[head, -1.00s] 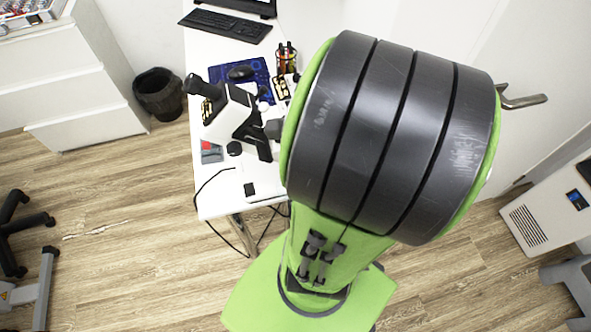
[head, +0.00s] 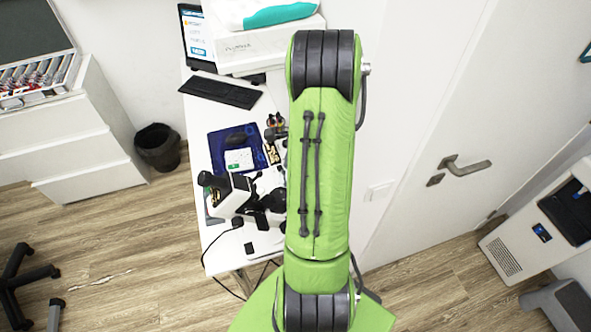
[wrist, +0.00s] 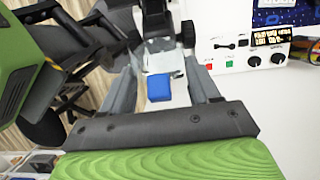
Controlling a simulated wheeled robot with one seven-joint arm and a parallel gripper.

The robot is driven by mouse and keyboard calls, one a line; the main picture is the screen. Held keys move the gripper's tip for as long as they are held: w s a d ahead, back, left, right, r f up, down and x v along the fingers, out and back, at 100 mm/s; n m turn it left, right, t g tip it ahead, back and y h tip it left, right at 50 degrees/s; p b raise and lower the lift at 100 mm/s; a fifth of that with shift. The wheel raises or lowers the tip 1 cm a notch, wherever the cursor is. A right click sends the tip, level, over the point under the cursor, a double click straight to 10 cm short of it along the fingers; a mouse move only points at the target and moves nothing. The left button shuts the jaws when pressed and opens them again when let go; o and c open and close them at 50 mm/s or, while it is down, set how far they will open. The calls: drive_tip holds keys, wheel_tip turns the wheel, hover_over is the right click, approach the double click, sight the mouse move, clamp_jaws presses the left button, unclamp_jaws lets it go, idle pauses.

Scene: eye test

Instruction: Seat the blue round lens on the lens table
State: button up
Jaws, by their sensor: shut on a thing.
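In the wrist view my gripper (wrist: 163,65) reaches forward with a grey finger on each side. A small blue piece (wrist: 159,88) sits between the fingers, held there; it looks blocky from this angle, and I cannot make out a round outline. I take it to be the blue lens. A white and black eye instrument (head: 236,194) stands on the desk in the head view. Its black parts (wrist: 154,18) show just beyond the fingertips in the wrist view. I cannot pick out its lens table. My arm hides my gripper in the head view.
The white desk (head: 222,259) also bears a keyboard (head: 221,91), a blue mat (head: 218,150) and a pen holder. A white panel with knobs and a display (wrist: 268,38) lies to the right in the wrist view. A door (head: 425,120) stands right of my arm.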

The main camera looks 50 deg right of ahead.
drive_tip(key=b, duration=0.4)
hover_over(271, 198)
drive_tip(key=s+d, duration=0.2)
drive_tip(key=d, duration=0.1)
wheel_tip(271, 198, down, 5)
drive_tip(key=shift+r, duration=0.1)
drive_tip(key=shift+w+a+f+b, duration=0.25)
drive_tip(key=shift+a+f+b, duration=0.25)
drive_tip(key=shift+f, duration=0.1)
drive_tip(key=shift+w+a+f+b, duration=0.35)
drive_tip(key=shift+f+b, duration=0.1)
drive_tip(key=shift+f, duration=0.1)
drive_tip(key=shift+w+a+f+b, duration=0.2)
drive_tip(key=shift+a+f+b, duration=0.3)
drive_tip(key=shift+f, duration=0.1)
drive_tip(key=shift+w+a+f, duration=0.1)
drive_tip(key=shift+w+f, duration=0.05)
drive_tip(key=shift+f, duration=0.25)
drive_tip(key=o, duration=1.2)
